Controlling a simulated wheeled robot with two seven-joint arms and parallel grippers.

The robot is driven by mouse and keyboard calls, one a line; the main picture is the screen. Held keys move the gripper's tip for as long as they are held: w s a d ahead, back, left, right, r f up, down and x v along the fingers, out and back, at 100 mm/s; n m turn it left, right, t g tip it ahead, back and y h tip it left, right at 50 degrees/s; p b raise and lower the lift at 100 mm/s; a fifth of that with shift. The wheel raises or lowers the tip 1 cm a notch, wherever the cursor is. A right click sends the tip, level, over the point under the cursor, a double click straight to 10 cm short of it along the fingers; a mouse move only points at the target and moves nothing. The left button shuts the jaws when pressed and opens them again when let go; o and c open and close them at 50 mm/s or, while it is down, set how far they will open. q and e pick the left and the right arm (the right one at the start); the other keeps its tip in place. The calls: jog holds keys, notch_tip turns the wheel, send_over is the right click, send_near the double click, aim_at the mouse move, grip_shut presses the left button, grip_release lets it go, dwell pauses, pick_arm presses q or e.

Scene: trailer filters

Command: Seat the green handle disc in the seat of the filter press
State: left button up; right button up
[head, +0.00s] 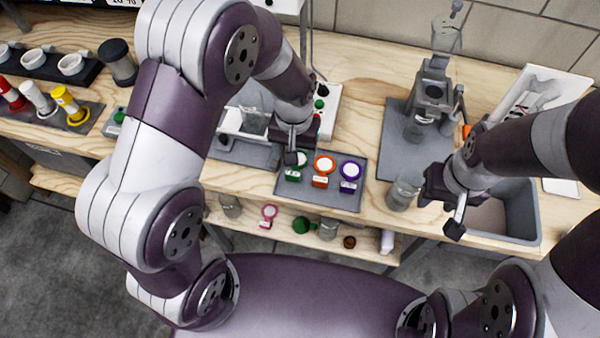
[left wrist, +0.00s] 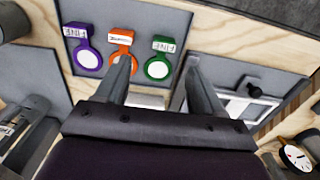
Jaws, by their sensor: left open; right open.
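The green handle disc (head: 294,172) has a white round face and a labelled tab. It lies on a small grey mat (head: 333,202) with the orange (head: 323,164) and purple (head: 350,171) discs. My left gripper (head: 294,153) is open just above the green disc and partly hides it. In the left wrist view the green disc (left wrist: 158,68) shows between the open fingers (left wrist: 157,60), with no grip visible. The filter press (head: 433,92) appears to be the grey device on the right mat; its seat cannot be made out. My right gripper (head: 443,214) is open and empty near the table's front edge.
A clear glass (head: 403,193) stands beside my right gripper, with a grey bin (head: 520,213) to the right. In the left wrist view the orange disc (left wrist: 121,42) lies close to one finger. A lower shelf (head: 340,246) holds jars and small items.

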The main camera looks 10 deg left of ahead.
aim_at(293, 171)
pick_arm(q)
jog(key=f, duration=0.8)
jog(key=shift+w+a+f, duration=0.2)
jog(key=shift+a, duration=0.15)
jog(key=c, duration=1.1)
